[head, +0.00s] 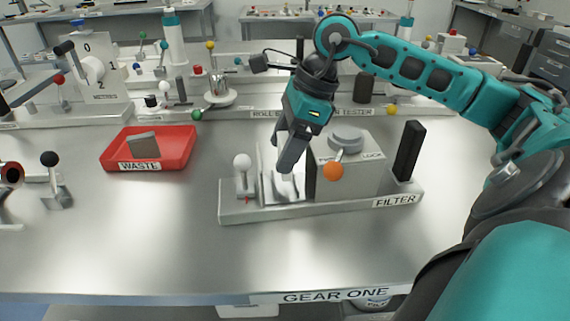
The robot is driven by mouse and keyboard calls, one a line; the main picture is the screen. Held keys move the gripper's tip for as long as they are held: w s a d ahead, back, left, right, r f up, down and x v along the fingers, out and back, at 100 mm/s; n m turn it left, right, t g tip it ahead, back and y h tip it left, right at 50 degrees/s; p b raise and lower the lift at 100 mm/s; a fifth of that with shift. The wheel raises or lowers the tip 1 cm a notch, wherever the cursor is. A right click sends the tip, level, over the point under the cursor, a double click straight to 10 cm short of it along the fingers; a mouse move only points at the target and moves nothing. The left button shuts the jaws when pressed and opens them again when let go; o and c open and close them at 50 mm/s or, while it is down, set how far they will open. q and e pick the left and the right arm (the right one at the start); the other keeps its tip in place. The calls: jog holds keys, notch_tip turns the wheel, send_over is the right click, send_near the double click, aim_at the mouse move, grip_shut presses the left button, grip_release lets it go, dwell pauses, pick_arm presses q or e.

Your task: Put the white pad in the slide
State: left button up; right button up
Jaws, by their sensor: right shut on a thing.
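My right gripper (287,172) reaches down into the filter station, its fingers shut on a small pale piece, apparently the white pad (286,188). The fingers partly hide the pad, and its lower edge blends with the pale metal around it. A bright upright plate and tray, apparently the slide (267,170), stands right at the fingers, between a white-knobbed lever and the grey block. I cannot tell whether the pad touches the slide or sits in it. My left gripper is not in view.
The filter base (350,202) carries a grey block (355,165) with an orange knob (333,170), a white-knobbed lever (243,165) and a black post (409,150). A red waste tray (178,158) holds a grey piece (143,145). The front tabletop is clear.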

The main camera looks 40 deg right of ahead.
notch_tip(320, 180, down, 4)
jog(key=shift+r, duration=0.1)
jog(key=shift+b, duration=0.3)
jog(key=shift+f, duration=0.2)
jog(key=o, duration=1)
jog(key=shift+r, duration=0.1)
